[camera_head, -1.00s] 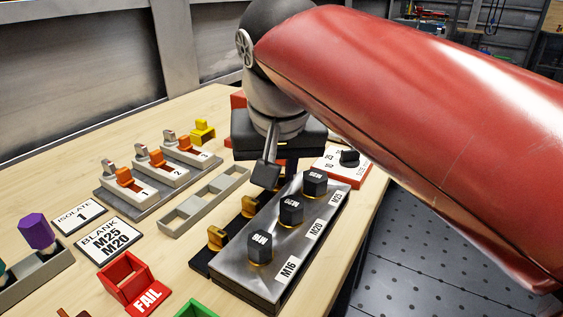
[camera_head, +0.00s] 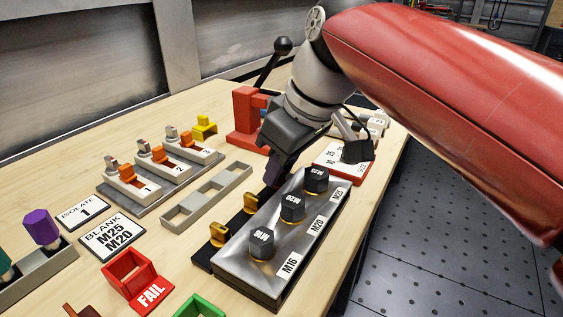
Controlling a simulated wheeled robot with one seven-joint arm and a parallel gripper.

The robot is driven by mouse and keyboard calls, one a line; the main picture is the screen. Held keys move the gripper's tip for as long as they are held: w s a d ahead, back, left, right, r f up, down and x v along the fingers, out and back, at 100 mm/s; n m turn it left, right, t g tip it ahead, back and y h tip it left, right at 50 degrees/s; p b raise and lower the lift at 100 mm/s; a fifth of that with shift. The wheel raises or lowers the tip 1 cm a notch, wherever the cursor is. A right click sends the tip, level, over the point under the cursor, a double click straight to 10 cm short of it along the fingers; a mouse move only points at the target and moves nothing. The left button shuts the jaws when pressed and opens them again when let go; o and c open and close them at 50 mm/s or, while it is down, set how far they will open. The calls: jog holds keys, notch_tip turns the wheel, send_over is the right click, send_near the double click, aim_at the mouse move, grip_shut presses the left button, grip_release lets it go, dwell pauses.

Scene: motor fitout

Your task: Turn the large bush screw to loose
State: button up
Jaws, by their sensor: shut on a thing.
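A metal block (camera_head: 290,235) carries three black knobs in a row beside labels M16, M20 and M25. Along its left side runs a black strip (camera_head: 234,226) with brass thumb screws. The near screw (camera_head: 218,235) and middle screw (camera_head: 250,204) are in plain view. The large bush screw, by the M25 knob (camera_head: 316,179), is hidden behind my gripper's fingers. My gripper (camera_head: 273,182) points down at the far end of the strip, shut on this screw. Its grip and the screw's angle cannot be seen directly.
A red stand with a black lever (camera_head: 247,117) is behind my gripper. A red-and-white box (camera_head: 330,161) is close on its right. A grey empty tray (camera_head: 205,197) and a numbered switch panel (camera_head: 150,195) are on the left. A red FAIL bin (camera_head: 128,272) is nearer.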

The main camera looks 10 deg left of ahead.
jog(key=shift+n, duration=0.7)
jog(key=o, duration=1)
jog(key=v, duration=0.7)
jog(key=shift+w+d+r, duration=0.1)
jog(key=shift+d+r, duration=0.1)
jog(key=shift+r, duration=0.15)
jog(key=shift+g, duration=0.3)
